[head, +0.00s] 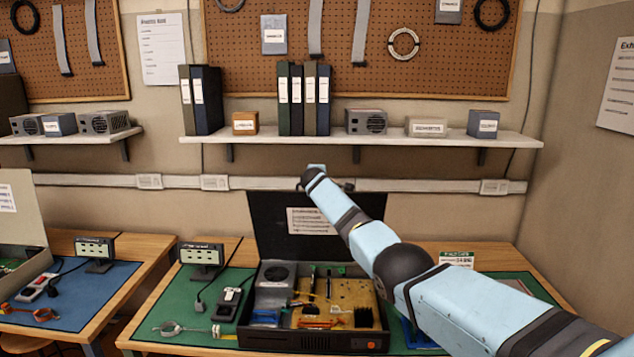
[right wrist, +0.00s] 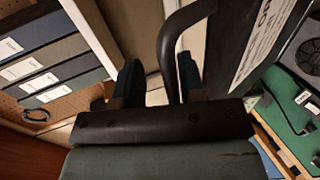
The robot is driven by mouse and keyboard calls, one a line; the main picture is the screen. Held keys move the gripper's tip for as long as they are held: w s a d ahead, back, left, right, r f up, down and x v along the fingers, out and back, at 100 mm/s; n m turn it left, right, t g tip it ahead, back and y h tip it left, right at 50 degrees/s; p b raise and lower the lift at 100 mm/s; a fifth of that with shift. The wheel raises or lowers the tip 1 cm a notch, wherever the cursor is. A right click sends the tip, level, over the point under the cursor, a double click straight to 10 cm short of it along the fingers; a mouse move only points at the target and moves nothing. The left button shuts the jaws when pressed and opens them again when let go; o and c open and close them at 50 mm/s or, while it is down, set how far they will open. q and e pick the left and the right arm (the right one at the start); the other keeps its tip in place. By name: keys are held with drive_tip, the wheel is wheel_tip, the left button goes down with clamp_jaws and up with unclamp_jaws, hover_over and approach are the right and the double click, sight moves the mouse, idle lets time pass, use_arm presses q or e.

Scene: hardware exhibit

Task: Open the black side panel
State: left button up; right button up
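The black side panel (head: 268,232) stands raised at the back of an open computer case (head: 312,341), with a white label on its inner face. It also shows in the right wrist view (right wrist: 234,50). A dark curved handle (right wrist: 168,48) is at the panel's edge. My right gripper (right wrist: 158,75) is at the panel's top; its two fingers are apart, with the handle's end between them, nearer the right finger. I cannot tell whether it touches. In the head view my right arm covers part of the panel and the fingers are hidden. My left gripper is not in view.
The case stands on a green mat (head: 187,287) on a wooden table. A small display (head: 201,255) and a black device (head: 228,304) stand left of it. A shelf (head: 360,139) with binders and boxes hangs above. Another table with a blue mat (head: 92,290) is at left.

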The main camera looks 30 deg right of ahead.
drive_tip(key=shift+s+r, duration=0.1)
drive_tip(key=shift+v, duration=1)
drive_tip(key=b+v, duration=0.1)
drive_tip(key=v, duration=1)
drive_tip(key=shift+s, duration=0.3)
drive_tip(key=shift+w, duration=0.1)
